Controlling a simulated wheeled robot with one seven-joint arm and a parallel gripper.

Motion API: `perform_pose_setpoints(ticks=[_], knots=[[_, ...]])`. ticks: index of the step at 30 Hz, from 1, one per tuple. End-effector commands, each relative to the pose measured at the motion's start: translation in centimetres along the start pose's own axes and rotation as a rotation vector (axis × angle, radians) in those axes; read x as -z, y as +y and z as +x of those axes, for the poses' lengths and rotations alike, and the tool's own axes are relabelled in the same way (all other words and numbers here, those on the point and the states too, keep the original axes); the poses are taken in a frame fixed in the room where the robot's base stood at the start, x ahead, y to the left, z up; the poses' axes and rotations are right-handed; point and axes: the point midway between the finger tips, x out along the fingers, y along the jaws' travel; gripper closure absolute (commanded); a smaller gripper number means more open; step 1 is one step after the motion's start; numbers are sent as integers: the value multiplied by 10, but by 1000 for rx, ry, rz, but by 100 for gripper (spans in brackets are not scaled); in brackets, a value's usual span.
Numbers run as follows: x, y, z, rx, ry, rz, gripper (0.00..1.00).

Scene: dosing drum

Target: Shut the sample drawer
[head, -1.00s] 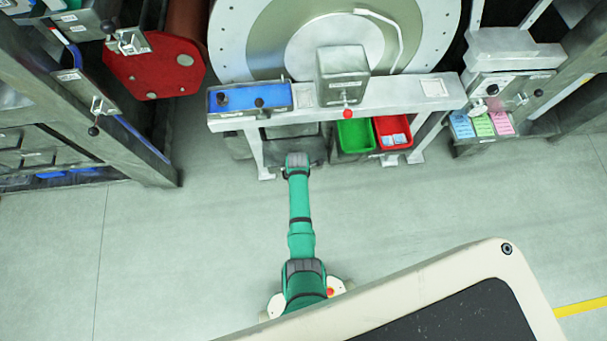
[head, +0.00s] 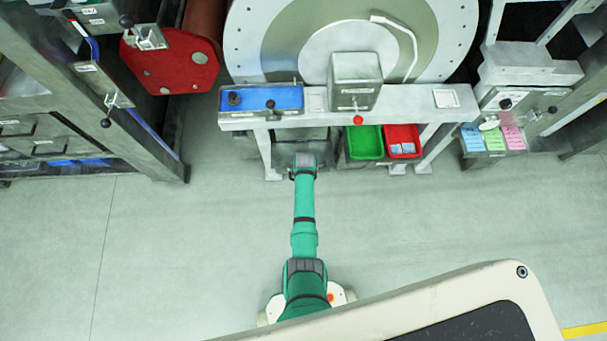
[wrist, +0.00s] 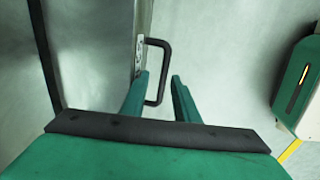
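In the wrist view a black bar handle (wrist: 165,58) stands out from the edge of a grey metal front (wrist: 138,30). I take this front to be the sample drawer; how far out it stands is hard to tell. My gripper (wrist: 160,76) is open, and the lower part of the handle shows between its two green fingers. I cannot tell whether a finger touches it. In the head view my green arm reaches to a dark grey unit (head: 312,133) under the bench. My fingers and the handle are hidden there.
The bench (head: 425,98) carries a blue tray (head: 262,99) above my wrist. A green bin (head: 365,143) and a red bin (head: 402,140) sit below it, right of my arm. A bench leg (head: 266,150) stands left. Open floor lies to the left.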

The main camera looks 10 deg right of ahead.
Motion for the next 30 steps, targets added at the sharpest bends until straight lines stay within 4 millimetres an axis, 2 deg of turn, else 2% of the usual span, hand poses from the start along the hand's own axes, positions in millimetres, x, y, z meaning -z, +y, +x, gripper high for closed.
perform_pose_setpoints(ticks=[5,18,24,30], knots=[[0,0,-20,-2,-1,0,72],[0,1,-89,-3,0,0,72],[1,0,-102,-2,0,0,72],[1,0,-104,-1,1,0,72]])
